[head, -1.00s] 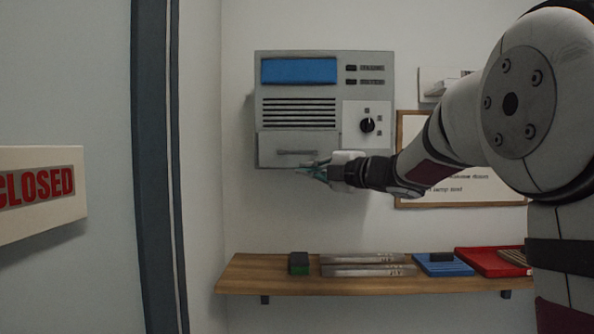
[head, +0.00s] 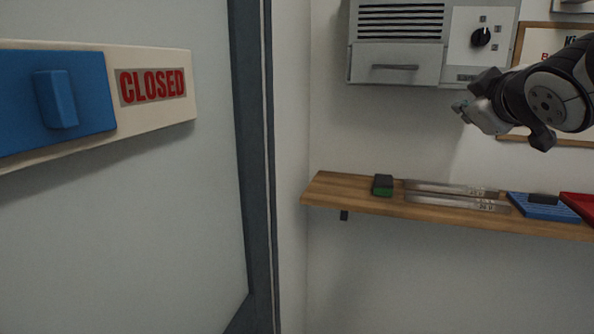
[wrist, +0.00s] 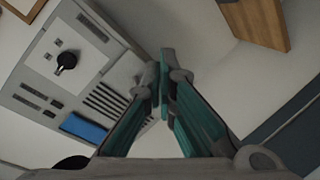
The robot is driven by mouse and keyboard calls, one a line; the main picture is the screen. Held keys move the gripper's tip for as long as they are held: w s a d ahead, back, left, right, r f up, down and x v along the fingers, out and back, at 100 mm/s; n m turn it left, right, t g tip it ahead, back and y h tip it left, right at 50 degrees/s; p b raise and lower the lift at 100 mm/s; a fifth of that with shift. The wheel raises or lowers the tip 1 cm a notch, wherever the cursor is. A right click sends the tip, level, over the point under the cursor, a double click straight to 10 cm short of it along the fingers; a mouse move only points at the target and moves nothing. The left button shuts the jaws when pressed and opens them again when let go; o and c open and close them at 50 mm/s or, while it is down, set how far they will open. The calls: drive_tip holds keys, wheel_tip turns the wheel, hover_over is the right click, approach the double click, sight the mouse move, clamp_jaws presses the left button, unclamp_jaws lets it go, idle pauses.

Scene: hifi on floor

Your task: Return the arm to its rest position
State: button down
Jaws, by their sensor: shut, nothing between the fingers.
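My gripper (head: 466,108) is in the right part of the head view, in front of the wall and below and right of the grey panel's drawer. It touches nothing that I can see. In the wrist view its two teal-lined fingers (wrist: 163,90) meet at the tips, with nothing between them. My arm is bent in at the right edge of the head view, and most of it is out of the picture.
The grey wall unit (head: 397,62) has a drawer and a black knob. A wooden shelf (head: 345,188) below holds a green-black block (head: 382,185), metal bars (head: 455,203) and a blue tray (head: 543,212). At left is a sign with a blue slider (head: 55,98) reading CLOSED.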

drive_tip(key=s+a+f+m+g+y, duration=0.1)
drive_tip(key=s+a+f+m+g, duration=0.2)
drive_tip(key=s+f, duration=0.7)
drive_tip(key=s+a+f+m+g+y, duration=0.2)
drive_tip(key=s+a+f+m+g, duration=0.2)
drive_tip(key=s+f, duration=0.6)
drive_tip(key=s+a+g, duration=0.2)
drive_tip(key=s+a, duration=0.1)
drive_tip(key=s, duration=0.3)
drive_tip(key=shift+a+g, duration=0.3)
drive_tip(key=shift+a, duration=0.1)
drive_tip(key=c, duration=2.3)
unclamp_jaws()
